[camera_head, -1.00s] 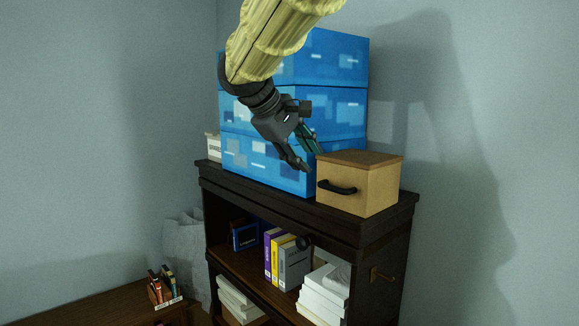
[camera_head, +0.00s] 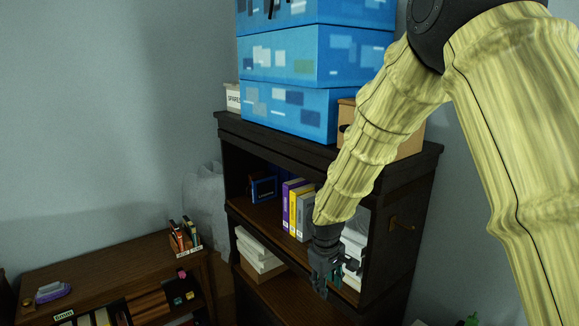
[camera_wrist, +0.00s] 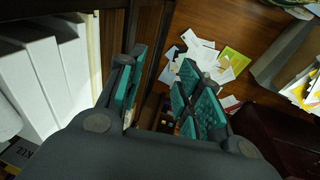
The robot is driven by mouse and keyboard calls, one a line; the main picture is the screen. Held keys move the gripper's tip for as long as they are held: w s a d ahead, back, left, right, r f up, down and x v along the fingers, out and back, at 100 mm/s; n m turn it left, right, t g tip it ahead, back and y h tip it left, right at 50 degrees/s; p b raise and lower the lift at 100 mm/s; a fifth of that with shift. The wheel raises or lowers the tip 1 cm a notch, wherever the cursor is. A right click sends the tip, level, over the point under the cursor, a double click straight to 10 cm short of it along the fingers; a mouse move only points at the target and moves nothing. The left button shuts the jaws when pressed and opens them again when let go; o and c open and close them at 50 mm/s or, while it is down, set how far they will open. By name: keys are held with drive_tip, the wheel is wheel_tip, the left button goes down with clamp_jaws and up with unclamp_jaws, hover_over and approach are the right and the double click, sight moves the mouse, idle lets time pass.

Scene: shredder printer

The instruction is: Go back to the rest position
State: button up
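My gripper (camera_head: 325,284) hangs low in the head view, pointing down in front of the dark wooden shelf unit (camera_head: 295,150). My yellow-sleeved arm reaches down to it from the upper right. In the wrist view the two teal-padded fingers of my gripper (camera_wrist: 160,92) stand apart with nothing between them. The gripper is open and empty. The arm hides part of the tan box (camera_head: 410,142) on top of the shelf unit.
Blue patterned boxes (camera_head: 290,108) are stacked on the shelf unit. White binders (camera_wrist: 38,75) stand close to the left of my gripper in the wrist view. Papers (camera_wrist: 205,60) lie scattered on a brown surface below. A low cabinet (camera_head: 110,270) stands at the left.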

drive_tip(key=s+d+f+m+g+y+b, duration=0.1)
drive_tip(key=s+f, duration=0.5)
drive_tip(key=f, duration=0.4)
drive_tip(key=s+d+f+m+b, duration=0.1)
drive_tip(key=s+d+f, duration=0.1)
drive_tip(key=s+f, duration=0.6)
drive_tip(key=s+d+f+m+g+y+b, duration=0.15)
drive_tip(key=s+f, duration=0.35)
drive_tip(key=f, duration=0.6)
drive_tip(key=s+d+f+m, duration=0.1)
drive_tip(key=s+d+f, duration=0.1)
drive_tip(key=s+f, duration=0.2)
drive_tip(key=s+d+f+m+h+b, duration=0.1)
drive_tip(key=s+d+f, duration=0.2)
drive_tip(key=s, duration=0.8)
drive_tip(key=s+d+f+m+b, duration=0.1)
drive_tip(key=s+f, duration=0.3)
drive_tip(key=s, duration=0.4)
drive_tip(key=shift+d+f+m, duration=0.4)
drive_tip(key=shift+d+m, duration=0.15)
drive_tip(key=shift+d, duration=0.35)
